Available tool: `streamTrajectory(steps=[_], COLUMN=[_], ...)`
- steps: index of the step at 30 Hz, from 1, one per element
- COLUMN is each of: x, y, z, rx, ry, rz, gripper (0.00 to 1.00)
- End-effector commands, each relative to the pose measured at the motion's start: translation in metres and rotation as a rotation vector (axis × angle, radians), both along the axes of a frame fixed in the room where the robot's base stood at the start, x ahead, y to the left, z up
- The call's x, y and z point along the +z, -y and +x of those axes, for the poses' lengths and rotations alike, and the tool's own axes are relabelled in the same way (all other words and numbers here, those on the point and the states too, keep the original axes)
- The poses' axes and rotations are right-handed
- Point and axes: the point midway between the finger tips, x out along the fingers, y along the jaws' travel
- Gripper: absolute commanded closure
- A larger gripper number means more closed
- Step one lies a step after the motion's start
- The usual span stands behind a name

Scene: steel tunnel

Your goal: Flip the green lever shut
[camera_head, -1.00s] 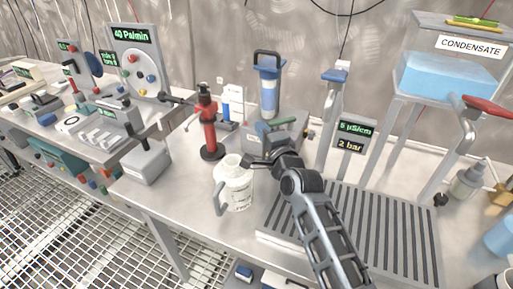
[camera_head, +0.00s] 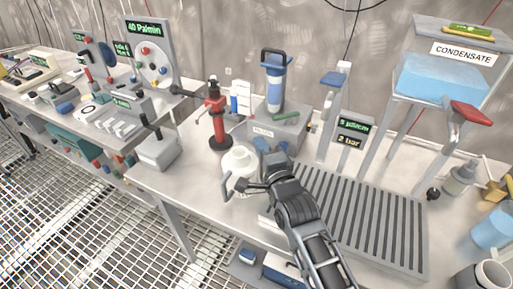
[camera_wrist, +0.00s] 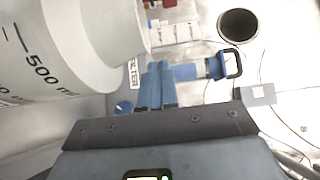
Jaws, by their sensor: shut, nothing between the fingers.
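The green lever (camera_head: 285,117) shows in the head view on the grey filter box (camera_head: 262,133), beside the blue filter cylinder (camera_head: 275,90). It lies at a slant over the box top. My gripper (camera_head: 242,186) is shut and empty, in front of the box at the white jug, apart from the lever. I cannot tell whether it touches the jug. In the wrist view the shut fingers (camera_wrist: 160,68) point toward the filter label, with the jug close on the left. I cannot make out the lever in that view.
The white jug (camera_head: 241,160) stands close in front of the filter box. A red valve post (camera_head: 216,118) is to its left. A slatted drain tray (camera_head: 350,215) and the condensate stand (camera_head: 440,80) with a red handle are to the right.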

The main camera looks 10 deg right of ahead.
Motion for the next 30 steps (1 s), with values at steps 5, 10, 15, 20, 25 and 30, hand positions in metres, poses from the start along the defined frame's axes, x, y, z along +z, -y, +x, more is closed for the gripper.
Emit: streamTrajectory(steps=[5, 10, 15, 20, 25, 30], x=[-0.002, -0.002, -0.002, -0.001, 0.000, 0.000], y=[-0.008, -0.013, -0.015, -0.016, -0.016, -0.016], z=[-0.008, -0.013, -0.018, -0.021, -0.023, -0.023], rx=[0.007, 0.009, 0.007, 0.004, 0.002, 0.000], ry=[-0.002, -0.001, -0.002, -0.001, 0.000, 0.000], rz=[-0.001, 0.001, -0.001, -0.002, -0.002, -0.001], gripper=[1.00, 1.00, 1.00, 1.00, 1.00, 1.00])
